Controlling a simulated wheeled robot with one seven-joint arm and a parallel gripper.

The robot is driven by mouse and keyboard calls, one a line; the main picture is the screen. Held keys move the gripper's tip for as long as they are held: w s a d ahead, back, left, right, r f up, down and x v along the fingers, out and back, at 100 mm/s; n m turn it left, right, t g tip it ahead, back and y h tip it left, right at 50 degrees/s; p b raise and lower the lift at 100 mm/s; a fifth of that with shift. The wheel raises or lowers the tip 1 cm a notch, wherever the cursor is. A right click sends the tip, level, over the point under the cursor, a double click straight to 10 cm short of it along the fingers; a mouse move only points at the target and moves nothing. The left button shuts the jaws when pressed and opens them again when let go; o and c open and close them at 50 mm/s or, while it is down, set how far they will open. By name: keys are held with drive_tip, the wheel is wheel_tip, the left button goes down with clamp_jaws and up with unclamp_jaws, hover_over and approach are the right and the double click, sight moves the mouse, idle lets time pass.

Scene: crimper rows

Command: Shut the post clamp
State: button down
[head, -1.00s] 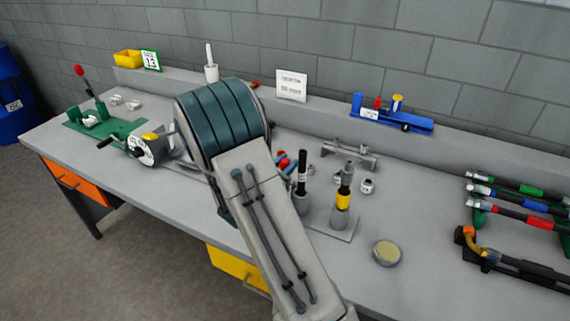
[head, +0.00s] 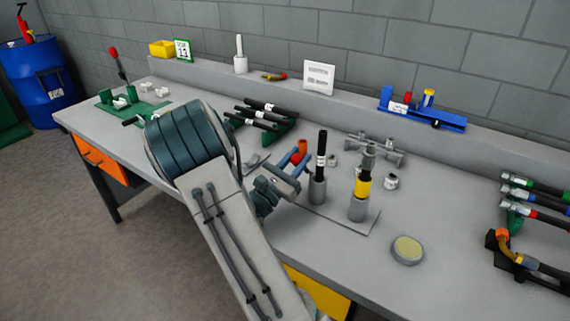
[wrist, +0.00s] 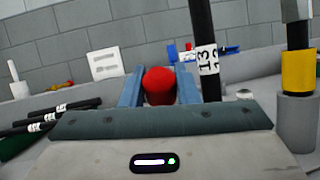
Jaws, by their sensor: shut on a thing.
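My gripper (head: 298,161) is shut on a red round knob (wrist: 160,84), which shows between its two blue fingers in the wrist view. In the head view a bit of the red knob (head: 302,147) shows at the fingertips. Just right of the fingers a black labelled hose (head: 321,150) stands upright in a grey post (head: 317,190); it also shows in the wrist view (wrist: 205,50). A second post (head: 358,208) with a yellow band stands to its right on the same plate (head: 338,220). How the knob joins the clamp is hidden, and I cannot tell the clamp's state.
Black hoses (head: 262,113) lie on a rack behind my arm. A grey fixture (head: 376,146) and a blue one (head: 423,107) are at the back. A round yellow-topped disc (head: 407,249) lies in front. More hoses (head: 535,195) are at right. The bench front between is clear.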

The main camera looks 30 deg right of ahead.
drive_tip(key=shift+s, duration=0.1)
drive_tip(key=c, duration=1.1)
unclamp_jaws()
drive_tip(key=shift+d, duration=0.1)
drive_tip(key=shift+a+f, duration=0.2)
drive_tip(key=shift+a, duration=0.15)
drive_tip(key=b+v, duration=0.1)
drive_tip(key=v, duration=1.2)
drive_tip(key=shift+f, duration=0.1)
